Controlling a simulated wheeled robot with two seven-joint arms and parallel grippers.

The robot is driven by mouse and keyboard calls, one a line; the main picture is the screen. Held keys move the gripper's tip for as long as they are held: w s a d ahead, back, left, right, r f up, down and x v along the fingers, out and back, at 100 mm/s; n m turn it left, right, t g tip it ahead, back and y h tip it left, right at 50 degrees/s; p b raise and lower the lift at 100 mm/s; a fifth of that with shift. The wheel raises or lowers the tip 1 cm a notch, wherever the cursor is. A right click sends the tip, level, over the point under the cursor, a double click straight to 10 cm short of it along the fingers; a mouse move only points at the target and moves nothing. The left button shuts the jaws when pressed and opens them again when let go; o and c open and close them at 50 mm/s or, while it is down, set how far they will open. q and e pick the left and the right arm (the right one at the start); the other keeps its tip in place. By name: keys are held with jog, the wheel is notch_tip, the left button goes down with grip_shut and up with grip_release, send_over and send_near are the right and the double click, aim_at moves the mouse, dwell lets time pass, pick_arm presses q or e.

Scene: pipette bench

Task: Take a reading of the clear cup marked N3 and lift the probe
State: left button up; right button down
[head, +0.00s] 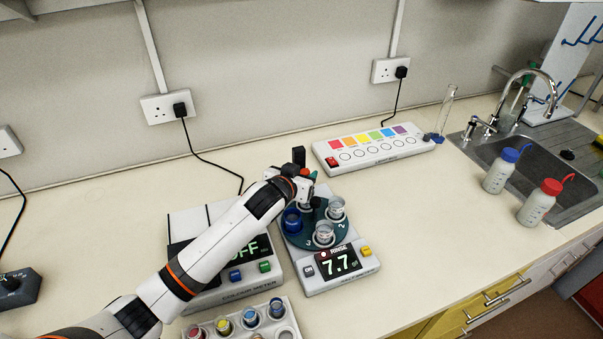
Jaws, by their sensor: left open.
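A white meter (340,280) has a dark green round turntable (305,243) on top, and its display reads 7.7. A red light beside the word RINSE shows above the digits. A clear cup (324,234) sits at the turntable's front, near a printed 3. Another clear cup (336,208) sits at its right, and a dark blue cup (292,218) at its left. The label N3 is too small to read. My left gripper (306,196) is open over the turntable's back, where the probe is largely hidden behind it. My right gripper is out of view.
A colour meter (207,292) showing OFF stands left, partly behind my left arm. A rack (283,306) of coloured cups is in front. A white strip with coloured squares (373,146) lies behind. Two wash bottles (540,202) stand by the sink (530,163). Bench right of the meter is clear.

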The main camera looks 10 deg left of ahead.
pick_arm(q)
jog(key=shift+c, duration=0.3)
grip_shut()
notch_tip(320, 180, up, 6)
jog(key=p, duration=0.5)
jog(key=shift+f, duration=0.1)
jog(key=shift+o, duration=0.3)
grip_release()
jog(key=shift+s, duration=0.1)
